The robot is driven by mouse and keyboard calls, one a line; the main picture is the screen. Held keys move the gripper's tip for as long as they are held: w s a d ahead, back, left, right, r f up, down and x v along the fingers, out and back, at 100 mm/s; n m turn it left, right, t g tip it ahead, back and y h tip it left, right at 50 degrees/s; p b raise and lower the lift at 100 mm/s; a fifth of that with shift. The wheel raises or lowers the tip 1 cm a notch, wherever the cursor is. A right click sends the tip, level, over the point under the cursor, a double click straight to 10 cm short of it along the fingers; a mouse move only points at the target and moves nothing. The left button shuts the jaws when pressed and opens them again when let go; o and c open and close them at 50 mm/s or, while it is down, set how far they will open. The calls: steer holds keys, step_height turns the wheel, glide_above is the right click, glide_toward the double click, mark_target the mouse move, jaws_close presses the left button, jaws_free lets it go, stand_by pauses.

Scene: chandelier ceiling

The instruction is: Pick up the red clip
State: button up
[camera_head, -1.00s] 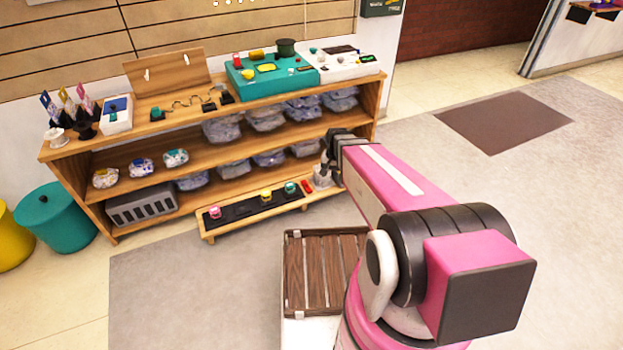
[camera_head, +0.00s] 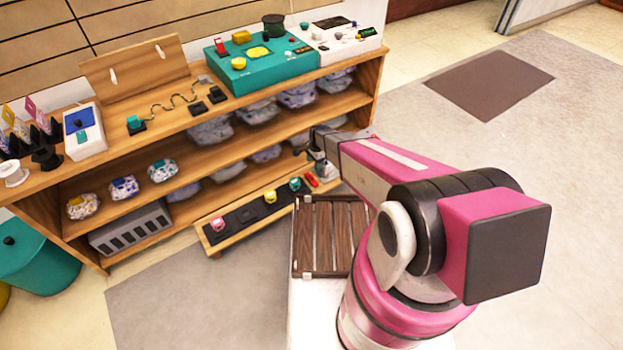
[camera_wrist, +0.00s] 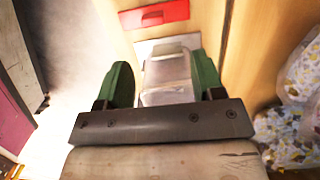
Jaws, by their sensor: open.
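A red flat piece (camera_wrist: 155,14), which appears to be the red clip, lies on the wooden surface at the top of the wrist view. In the head view it is a small red bar (camera_head: 312,180) at the right end of the low bench. My gripper (camera_wrist: 163,80) is open, its green-padded fingers pointing toward the bench. A pale grey, blocky object (camera_wrist: 167,75) shows between the fingers, nearer than the red piece. Contact with it cannot be told. In the head view my gripper (camera_head: 317,150) is just above the bench end, partly hiding that spot.
The low bench (camera_head: 232,240) has a black strip with small coloured pieces. Behind it stands a wooden shelf (camera_head: 235,135) with several bags. A slatted brown crate (camera_head: 322,262) is in front. Patterned bags (camera_wrist: 290,135) are close on the right in the wrist view.

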mark_target(311, 176)
steer(key=shift+s+a+f, duration=0.25)
steer(key=shift+s+f, duration=0.05)
steer(key=shift+f, duration=1)
steer(key=shift+s+a+f, duration=0.2)
steer(key=shift+s+f, duration=0.1)
steer(key=shift+f, duration=1)
steer(key=shift+s+a+f, duration=0.25)
steer(key=shift+s+f, duration=0.05)
steer(key=shift+f, duration=1)
steer(key=c, duration=1)
